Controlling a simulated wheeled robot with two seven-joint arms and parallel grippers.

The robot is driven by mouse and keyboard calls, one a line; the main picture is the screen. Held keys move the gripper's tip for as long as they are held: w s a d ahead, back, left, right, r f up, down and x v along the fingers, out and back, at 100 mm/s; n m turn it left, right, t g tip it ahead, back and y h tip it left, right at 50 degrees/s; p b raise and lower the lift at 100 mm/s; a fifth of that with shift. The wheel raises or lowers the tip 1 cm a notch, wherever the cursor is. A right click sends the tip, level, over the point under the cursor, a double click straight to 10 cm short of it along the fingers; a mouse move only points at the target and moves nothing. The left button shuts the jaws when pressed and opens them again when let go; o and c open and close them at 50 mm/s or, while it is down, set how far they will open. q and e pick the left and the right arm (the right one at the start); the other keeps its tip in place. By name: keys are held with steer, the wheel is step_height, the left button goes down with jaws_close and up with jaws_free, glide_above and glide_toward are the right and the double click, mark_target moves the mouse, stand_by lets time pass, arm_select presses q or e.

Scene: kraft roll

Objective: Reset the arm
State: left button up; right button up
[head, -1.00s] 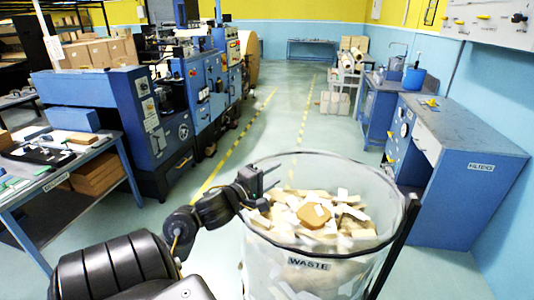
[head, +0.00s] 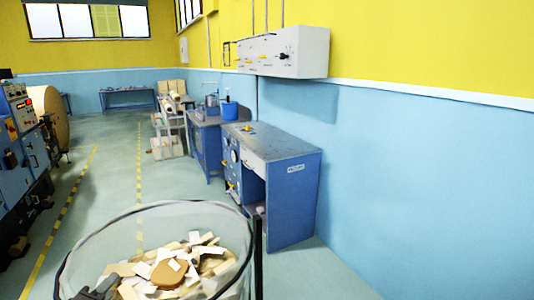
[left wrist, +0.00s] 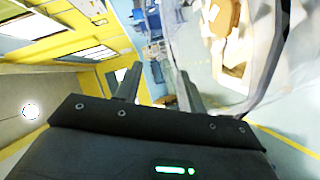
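My left gripper (head: 97,289) shows only in part at the bottom left of the head view, by the near left side of the waste bin (head: 245,262). In the left wrist view my left gripper (left wrist: 160,78) has its two fingers apart, with nothing between them. The clear bin wall is close to its right in that view. The bin is a clear round container with a dark rim, filled with pale scraps (head: 200,262) and a brown piece (head: 168,273) on top. My right gripper is not in view.
A blue desk (head: 292,205) stands right of the bin, with another blue bench and a blue bucket (head: 229,109) behind it. A grey control box (head: 285,52) is on the wall. Blue machines (head: 30,150) stand at left. The floor aisle between yellow lines is clear.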

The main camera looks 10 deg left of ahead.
arm_select(q)
steer(key=s+d+f+m+g+h, duration=0.3)
steer(key=s+d+f+m+g, duration=0.9)
steer(key=s+d+f+m, duration=0.75)
step_height(320, 180, down, 30)
steer(key=n+g+b, duration=0.1)
steer(key=n, duration=0.1)
steer(key=s+a+f+g+b, duration=0.1)
steer(key=s+a+f, duration=0.2)
steer(key=s+f, duration=1.3)
steer(key=shift+s+f, duration=0.15)
steer(key=shift+f, duration=0.1)
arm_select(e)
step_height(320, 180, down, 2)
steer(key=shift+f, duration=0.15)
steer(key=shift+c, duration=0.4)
